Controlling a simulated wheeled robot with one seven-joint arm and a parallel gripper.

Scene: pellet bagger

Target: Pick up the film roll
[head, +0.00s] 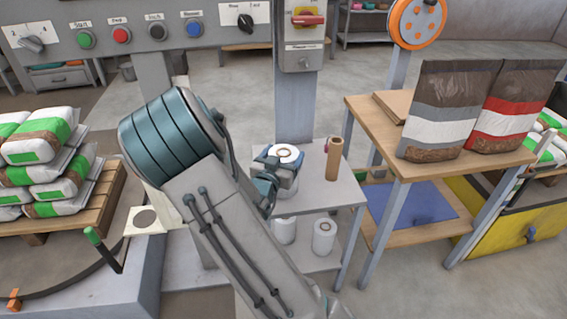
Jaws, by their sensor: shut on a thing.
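A white film roll (287,152) with a dark core hole stands upright at the small grey table (318,190), in the middle of the head view. My gripper (283,168) is around this roll from the near side and shut on it. The gripper and arm hide part of the roll's side. I cannot tell whether the roll's bottom touches the tabletop. Two more white rolls stand on the lower shelf, one on the left (284,231) and one on the right (323,238).
A brown cardboard tube (334,159) stands on the grey table, right of my gripper. A control panel (150,28) and a post (295,105) are behind. A wooden table (400,170) with two filled bags is at right. A bag pallet (90,207) is at left.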

